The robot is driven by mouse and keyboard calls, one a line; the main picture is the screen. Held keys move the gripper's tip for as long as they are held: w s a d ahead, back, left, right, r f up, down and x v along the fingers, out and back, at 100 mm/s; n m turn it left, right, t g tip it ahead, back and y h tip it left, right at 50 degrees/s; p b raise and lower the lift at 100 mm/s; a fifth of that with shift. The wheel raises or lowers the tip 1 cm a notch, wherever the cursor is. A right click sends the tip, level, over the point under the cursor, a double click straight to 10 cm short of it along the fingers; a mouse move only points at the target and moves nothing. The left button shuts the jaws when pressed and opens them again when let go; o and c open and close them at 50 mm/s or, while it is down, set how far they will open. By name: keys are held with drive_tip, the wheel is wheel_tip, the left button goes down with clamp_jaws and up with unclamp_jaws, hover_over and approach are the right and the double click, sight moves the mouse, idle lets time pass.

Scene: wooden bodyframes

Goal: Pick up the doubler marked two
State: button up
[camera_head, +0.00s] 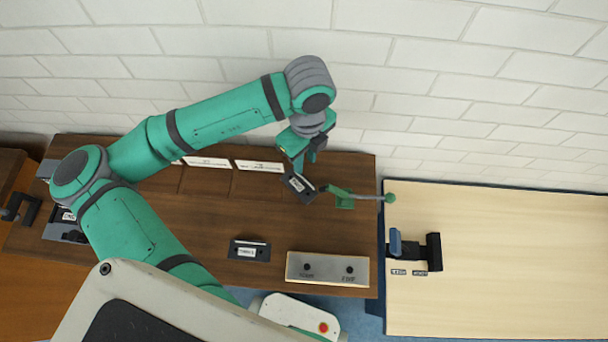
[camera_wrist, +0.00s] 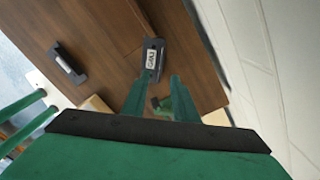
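A small dark doubler (camera_head: 299,186) with a white label lies tilted on the brown bench, just below my gripper (camera_head: 308,158). In the wrist view this doubler (camera_wrist: 152,60) lies past my fingertips; its label is upside down and may read TWO, but I cannot be sure. A second dark doubler (camera_head: 249,249) with a white label lies nearer the bench's front edge; it also shows at the left of the wrist view (camera_wrist: 66,64). Its label is too small to read surely. In the wrist view my gripper (camera_wrist: 156,90) has its two green fingers apart, with nothing held between them.
A pale block with two dark knobs (camera_head: 328,268) sits at the bench's front right. White label cards (camera_head: 208,162) stand at the back. A brick wall (camera_head: 450,110) is close behind; a light table (camera_head: 510,260) is right.

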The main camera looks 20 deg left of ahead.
sight(305, 177)
drive_tip(key=f, duration=0.3)
drive_tip(key=shift+s+f, duration=0.1)
drive_tip(key=shift+s, duration=0.25)
drive_tip(key=shift+w+f, duration=0.2)
drive_tip(key=shift+f, duration=1.2)
drive_tip(key=shift+w+f, duration=0.15)
drive_tip(key=shift+f, duration=1.2)
drive_tip(key=shift+c, duration=0.7)
clamp_jaws()
